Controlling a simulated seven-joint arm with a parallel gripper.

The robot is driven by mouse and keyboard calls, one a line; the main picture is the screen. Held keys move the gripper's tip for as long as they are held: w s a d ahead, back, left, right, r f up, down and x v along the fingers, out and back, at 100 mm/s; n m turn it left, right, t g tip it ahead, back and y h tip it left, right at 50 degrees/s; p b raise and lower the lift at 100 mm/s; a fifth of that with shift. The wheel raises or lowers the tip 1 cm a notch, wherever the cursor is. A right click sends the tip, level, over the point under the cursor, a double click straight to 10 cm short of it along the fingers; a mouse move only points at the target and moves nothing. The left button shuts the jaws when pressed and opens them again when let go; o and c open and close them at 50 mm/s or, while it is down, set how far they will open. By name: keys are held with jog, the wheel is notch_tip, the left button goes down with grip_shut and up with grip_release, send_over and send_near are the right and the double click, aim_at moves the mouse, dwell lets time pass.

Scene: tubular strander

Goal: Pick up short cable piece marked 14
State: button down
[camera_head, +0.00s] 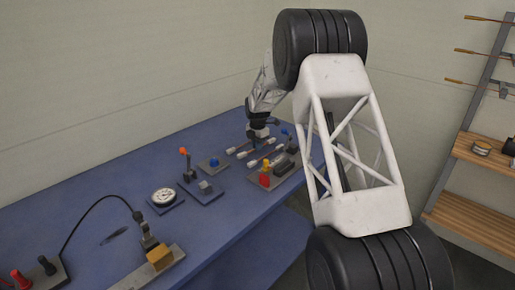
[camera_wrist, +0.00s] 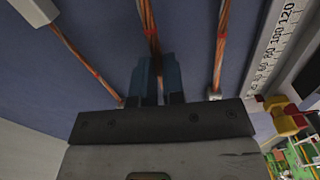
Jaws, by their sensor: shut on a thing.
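Several short copper-coloured cable pieces lie side by side on the blue bench in the wrist view. My gripper (camera_wrist: 158,80) has its two blue fingers shut on the middle cable piece (camera_wrist: 152,30), which has a red band. Another cable piece (camera_wrist: 75,48) lies to the left with a white tag at its far end, and one (camera_wrist: 221,45) lies to the right. No number can be read, so I cannot tell which is marked 14. In the head view my gripper (camera_head: 258,136) is low over the bench by the cables; its fingers are too small to make out.
A white ruler (camera_wrist: 275,45) lies right of the cables. In the head view the blue bench (camera_head: 110,195) also carries a block with red and yellow parts (camera_head: 265,174), a round dial gauge (camera_head: 164,196) and a lever stand (camera_head: 187,165). A shelf rack (camera_head: 470,200) stands at right.

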notch_tip(320, 180, up, 9)
dwell(0.5)
dwell(0.5)
